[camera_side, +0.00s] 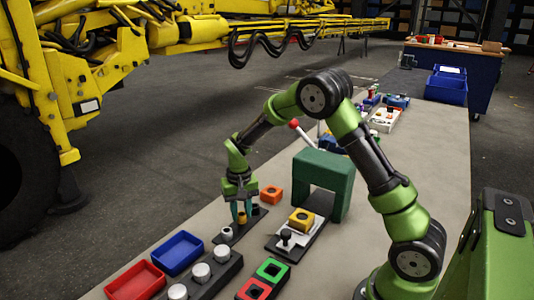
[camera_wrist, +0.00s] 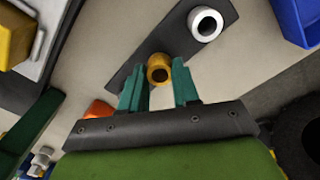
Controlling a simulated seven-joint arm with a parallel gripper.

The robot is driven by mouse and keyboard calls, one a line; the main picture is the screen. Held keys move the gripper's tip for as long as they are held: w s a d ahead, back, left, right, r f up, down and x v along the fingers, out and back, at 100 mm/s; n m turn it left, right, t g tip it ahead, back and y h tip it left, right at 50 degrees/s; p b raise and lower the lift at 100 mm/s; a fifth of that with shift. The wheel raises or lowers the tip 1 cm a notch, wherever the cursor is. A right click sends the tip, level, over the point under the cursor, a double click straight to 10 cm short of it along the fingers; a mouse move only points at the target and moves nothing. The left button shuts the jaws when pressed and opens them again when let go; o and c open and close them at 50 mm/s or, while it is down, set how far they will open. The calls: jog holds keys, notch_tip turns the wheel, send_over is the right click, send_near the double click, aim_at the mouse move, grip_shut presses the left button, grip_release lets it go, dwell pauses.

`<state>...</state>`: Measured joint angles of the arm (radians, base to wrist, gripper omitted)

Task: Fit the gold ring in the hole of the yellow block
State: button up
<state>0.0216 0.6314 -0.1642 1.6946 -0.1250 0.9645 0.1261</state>
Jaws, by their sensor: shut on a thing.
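The gold ring (camera_side: 242,218) is between the teal fingertips of my gripper (camera_side: 241,211), above or on a dark strip (camera_side: 239,230). The yellow block (camera_side: 301,217) sits on a white-and-grey fixture to the right of my gripper. Part of the yellow block (camera_wrist: 14,38) shows at the upper left of the wrist view; its hole is not clear there.
A white ring (camera_side: 227,232) stands on the strip near the gold one. An orange block (camera_side: 271,194) and a green arch (camera_side: 322,180) stand behind. A black knob (camera_side: 286,237) is in front of the yellow block. Blue (camera_side: 178,253) and red (camera_side: 135,281) trays lie front left.

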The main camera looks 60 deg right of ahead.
jog(key=shift+r, duration=0.8)
jog(key=shift+d, duration=0.1)
jog(key=shift+s+d+r, duration=0.1)
jog(key=shift+d+r, duration=0.8)
jog(key=shift+r, duration=0.3)
jog(key=s+d+r+m, duration=0.1)
jog(key=s+d+r, duration=0.55)
jog(key=s, duration=0.35)
jog(key=shift+n, duration=0.5)
jog(key=shift+s+a+f, duration=0.15)
jog(key=shift+s+f, duration=0.7)
jog(key=shift+s, duration=0.05)
jog(key=shift+s+a+f, duration=0.2)
jog(key=shift+s+f, duration=0.65)
jog(key=shift+f, duration=0.05)
jog(key=shift+s+a+f, duration=0.15)
jog(key=shift+s+f, duration=0.7)
jog(key=shift+s, duration=0.05)
